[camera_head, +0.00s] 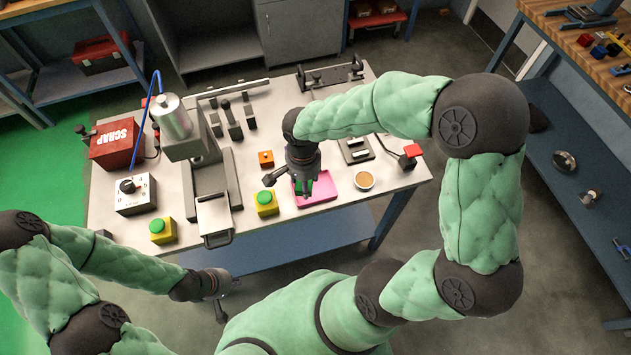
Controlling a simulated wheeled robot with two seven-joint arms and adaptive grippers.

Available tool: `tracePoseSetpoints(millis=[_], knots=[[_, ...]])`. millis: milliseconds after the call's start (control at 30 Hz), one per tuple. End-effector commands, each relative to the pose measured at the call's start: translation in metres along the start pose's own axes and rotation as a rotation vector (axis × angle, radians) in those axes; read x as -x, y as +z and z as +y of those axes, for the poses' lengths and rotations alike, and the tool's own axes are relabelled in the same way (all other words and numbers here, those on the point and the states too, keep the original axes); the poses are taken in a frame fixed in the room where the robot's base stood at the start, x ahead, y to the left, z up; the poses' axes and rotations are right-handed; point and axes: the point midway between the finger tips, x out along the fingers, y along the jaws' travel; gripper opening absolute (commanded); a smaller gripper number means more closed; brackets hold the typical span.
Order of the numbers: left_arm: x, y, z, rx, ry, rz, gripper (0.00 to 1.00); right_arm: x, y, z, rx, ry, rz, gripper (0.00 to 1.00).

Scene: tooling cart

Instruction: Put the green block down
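The green block (303,187) shows at the pink tray (322,188), directly below my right gripper (290,183). The gripper hides part of the block, and I cannot tell whether the block rests fully on the tray. My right gripper hangs over the tray's left side, with one finger spread out to the left, clear of the block. Its other finger is hard to make out against the block. My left gripper (222,300) is in front of the table's front edge, low in the picture, with its fingers apart and empty.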

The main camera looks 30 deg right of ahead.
Motion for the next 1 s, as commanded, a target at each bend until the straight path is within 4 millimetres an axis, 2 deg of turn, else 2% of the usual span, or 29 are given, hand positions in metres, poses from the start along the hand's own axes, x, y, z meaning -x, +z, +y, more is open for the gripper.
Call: tracePoseSetpoints(millis=[33,200,333,567,800,1000], knots=[[-0.002,0.0,-0.001,0.0,0.0,0.0,0.0,-0.006,-0.012,0.001,-0.006,0.002,-0.001,0.0],[-0.008,0.0,-0.003,0.0,0.0,-0.001,0.0,-0.036,-0.034,0.001,-0.003,0.003,-0.002,0.0],[-0.01,0.0,-0.003,0.0,0.0,-0.001,0.0,-0.049,-0.045,0.001,0.0,0.002,-0.001,0.0],[-0.011,0.0,-0.004,0.0,0.0,-0.001,0.0,-0.059,-0.054,0.001,-0.001,0.0,0.0,0.0],[-0.018,0.0,-0.006,0.0,0.0,-0.001,0.0,-0.091,-0.057,0.001,0.001,0.003,-0.002,0.0],[-0.018,0.0,-0.006,0.0,0.0,-0.001,0.0,-0.093,-0.058,0.0,0.0,-0.001,0.001,0.0]])
